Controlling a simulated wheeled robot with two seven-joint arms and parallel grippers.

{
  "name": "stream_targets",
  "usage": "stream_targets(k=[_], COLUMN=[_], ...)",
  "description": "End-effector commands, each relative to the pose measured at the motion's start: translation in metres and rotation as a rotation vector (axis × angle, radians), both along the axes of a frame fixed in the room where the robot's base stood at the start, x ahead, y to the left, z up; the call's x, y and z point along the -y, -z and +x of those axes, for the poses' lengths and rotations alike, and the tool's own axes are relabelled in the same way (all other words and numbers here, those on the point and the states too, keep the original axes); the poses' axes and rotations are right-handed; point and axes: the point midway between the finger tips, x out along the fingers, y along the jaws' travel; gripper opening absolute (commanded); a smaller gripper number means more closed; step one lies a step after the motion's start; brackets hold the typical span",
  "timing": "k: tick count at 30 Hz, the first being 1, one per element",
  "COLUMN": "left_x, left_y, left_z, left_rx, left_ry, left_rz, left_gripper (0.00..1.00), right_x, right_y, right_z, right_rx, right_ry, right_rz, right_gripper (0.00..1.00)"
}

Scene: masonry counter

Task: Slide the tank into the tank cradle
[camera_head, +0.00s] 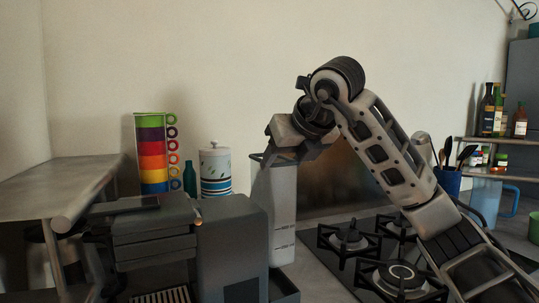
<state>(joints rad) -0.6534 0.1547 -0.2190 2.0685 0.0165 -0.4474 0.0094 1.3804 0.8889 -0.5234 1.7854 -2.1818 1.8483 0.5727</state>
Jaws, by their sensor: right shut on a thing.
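The tank (283,210) is a tall, pale grey, upright container with a darker rim at its top. My right gripper (281,155) comes down from above and is shut on the tank's top. The tank cradle (286,290) appears as a dark tray at the right side of the grey coffee machine (232,245). The tank's lower end is close over the cradle's back part; I cannot tell whether it touches or is seated. The machine's body hides the tank's lower left side. My left gripper is not in view.
A stove with several burners (350,237) lies to the right, under my right arm. Behind the machine stand stacked coloured mugs (152,150), a teal bottle (190,178) and a striped canister (215,172). A blue utensil holder (447,182) is at the right.

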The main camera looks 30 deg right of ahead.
Motion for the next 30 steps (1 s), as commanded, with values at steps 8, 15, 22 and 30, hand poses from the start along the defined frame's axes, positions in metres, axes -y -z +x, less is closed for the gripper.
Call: stream_targets(k=[8,15,22,30], left_x=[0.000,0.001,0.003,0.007], left_y=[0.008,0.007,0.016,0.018], left_z=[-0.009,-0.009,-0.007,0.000], left_rx=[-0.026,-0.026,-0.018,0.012], left_ry=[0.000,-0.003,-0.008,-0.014], left_rz=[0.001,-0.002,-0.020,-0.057], left_gripper=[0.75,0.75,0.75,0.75], right_x=[0.000,0.000,0.000,0.000], right_y=[0.000,0.000,0.017,0.043], right_z=[0.000,-0.002,-0.002,-0.002], right_rx=[0.002,0.005,0.004,0.006], right_ry=[-0.001,0.003,0.003,0.003], right_rz=[0.000,-0.005,-0.005,-0.003], right_gripper=[0.00,0.00,0.00,0.00])
